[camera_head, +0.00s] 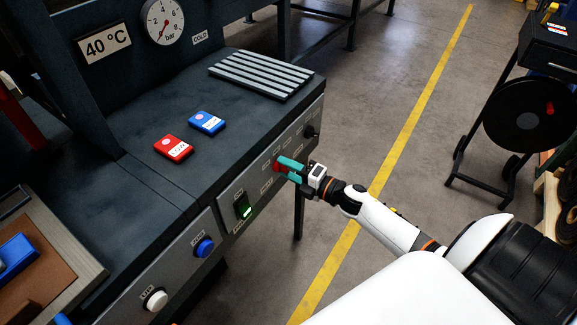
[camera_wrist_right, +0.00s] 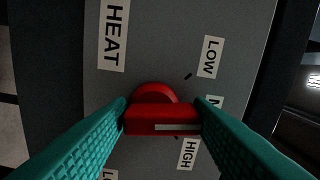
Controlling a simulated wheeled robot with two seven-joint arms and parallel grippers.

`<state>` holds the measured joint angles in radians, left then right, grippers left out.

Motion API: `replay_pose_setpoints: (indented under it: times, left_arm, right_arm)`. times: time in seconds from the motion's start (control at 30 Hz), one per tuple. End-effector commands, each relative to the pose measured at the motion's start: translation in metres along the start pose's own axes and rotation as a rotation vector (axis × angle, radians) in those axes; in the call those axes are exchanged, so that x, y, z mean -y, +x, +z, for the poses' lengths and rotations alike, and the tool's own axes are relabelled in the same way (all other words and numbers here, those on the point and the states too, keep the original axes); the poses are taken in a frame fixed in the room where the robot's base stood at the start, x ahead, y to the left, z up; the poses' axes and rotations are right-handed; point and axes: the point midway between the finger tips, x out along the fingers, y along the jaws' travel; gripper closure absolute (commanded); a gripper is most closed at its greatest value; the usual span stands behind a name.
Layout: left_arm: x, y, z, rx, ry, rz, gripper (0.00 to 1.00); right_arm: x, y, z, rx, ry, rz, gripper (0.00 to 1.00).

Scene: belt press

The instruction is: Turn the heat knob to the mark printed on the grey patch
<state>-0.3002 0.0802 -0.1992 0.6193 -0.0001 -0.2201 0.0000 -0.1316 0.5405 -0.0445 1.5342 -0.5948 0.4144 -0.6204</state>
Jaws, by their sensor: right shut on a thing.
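The red heat knob (camera_wrist_right: 154,94) sits on the grey front panel (camera_wrist_right: 240,30), beside the HEAT label (camera_wrist_right: 113,32). My right gripper (camera_wrist_right: 162,120) is shut on its grip bar, one teal finger on each side. A white pointer line on the bar points right in the wrist view, between the half-hidden M label (camera_wrist_right: 214,101) and the HIGH label (camera_wrist_right: 188,153). The LOW label (camera_wrist_right: 210,56) is further up. In the head view, the right gripper (camera_head: 288,167) covers most of the knob. I cannot make out a separate grey patch. My left gripper is out of view.
A red block (camera_head: 173,148) with a tag that seems to read LOW and a blue block (camera_head: 207,123) lie on the press top. A green-lit switch (camera_head: 243,206), blue button (camera_head: 204,247) and white button (camera_head: 155,299) are left of the knob. A black knob (camera_head: 310,131) is right.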

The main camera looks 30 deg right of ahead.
Motion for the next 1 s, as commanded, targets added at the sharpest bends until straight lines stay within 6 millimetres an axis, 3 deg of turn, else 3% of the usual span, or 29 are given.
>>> replay_pose_setpoints:
  times: [0.33,0.83,0.87,1.0]
  left_arm:
    - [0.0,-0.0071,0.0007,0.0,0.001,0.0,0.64]
    - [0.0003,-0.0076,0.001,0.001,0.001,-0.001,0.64]
    - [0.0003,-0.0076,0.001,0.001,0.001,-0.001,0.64]
    - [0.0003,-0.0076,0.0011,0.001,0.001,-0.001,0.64]
  right_arm:
    - [0.0035,0.0011,-0.0018,0.0,0.128,-0.006,0.77]
    - [0.0037,0.0012,-0.0027,-0.001,0.146,-0.007,0.77]
    - [0.0038,0.0012,-0.0027,-0.001,0.146,-0.007,0.52]
    - [0.0029,0.001,-0.0023,-0.001,0.146,-0.006,0.34]
